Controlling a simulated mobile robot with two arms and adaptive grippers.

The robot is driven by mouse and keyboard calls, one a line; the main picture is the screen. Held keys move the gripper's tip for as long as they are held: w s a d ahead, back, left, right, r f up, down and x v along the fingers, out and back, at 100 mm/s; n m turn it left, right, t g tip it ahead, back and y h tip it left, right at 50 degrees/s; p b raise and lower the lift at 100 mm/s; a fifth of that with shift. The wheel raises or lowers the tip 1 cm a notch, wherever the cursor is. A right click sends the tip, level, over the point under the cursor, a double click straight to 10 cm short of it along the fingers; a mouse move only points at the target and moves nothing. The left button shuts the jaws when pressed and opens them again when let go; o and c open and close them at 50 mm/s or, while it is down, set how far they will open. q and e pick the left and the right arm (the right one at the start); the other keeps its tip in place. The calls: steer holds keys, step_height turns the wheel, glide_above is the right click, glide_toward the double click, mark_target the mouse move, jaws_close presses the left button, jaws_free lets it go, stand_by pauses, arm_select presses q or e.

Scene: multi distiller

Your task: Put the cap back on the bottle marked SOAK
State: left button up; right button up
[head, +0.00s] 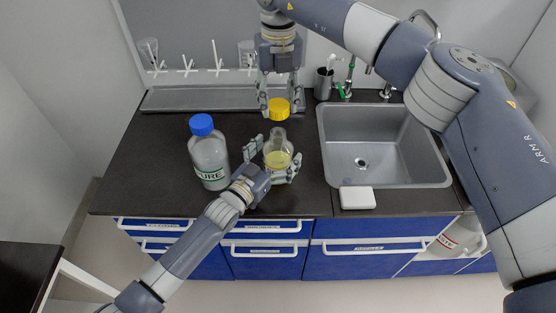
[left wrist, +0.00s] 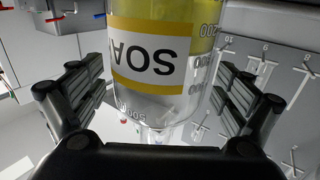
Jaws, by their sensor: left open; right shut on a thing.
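The bottle marked SOAK (head: 278,158) is clear, with yellow liquid, and stands upright and uncapped on the dark counter. In the left wrist view its yellow-edged SOAK label (left wrist: 150,58) appears upside down. My left gripper (head: 271,162) is open, low at the bottle, with its fingers on either side. The left wrist view shows both fingers spread, with gaps to the glass. My right gripper (head: 278,106) points down and is shut on the yellow cap (head: 279,109). The cap appears just above the open bottle neck, apart from it.
A large white bottle with a blue cap (head: 208,153) stands to the left. The sink (head: 370,150) lies to the right, with a white block (head: 357,198) at its front edge. A drying rack with pegs (head: 217,68) and a dark cup (head: 323,84) are behind.

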arm_select(q)
steer(key=c, duration=1.6)
steer(key=shift+c, duration=0.2)
arm_select(e)
glide_above(278, 131)
steer(key=shift+f, duration=2.5)
steer(key=shift+f, duration=0.85)
steer(key=shift+f, duration=0.6)
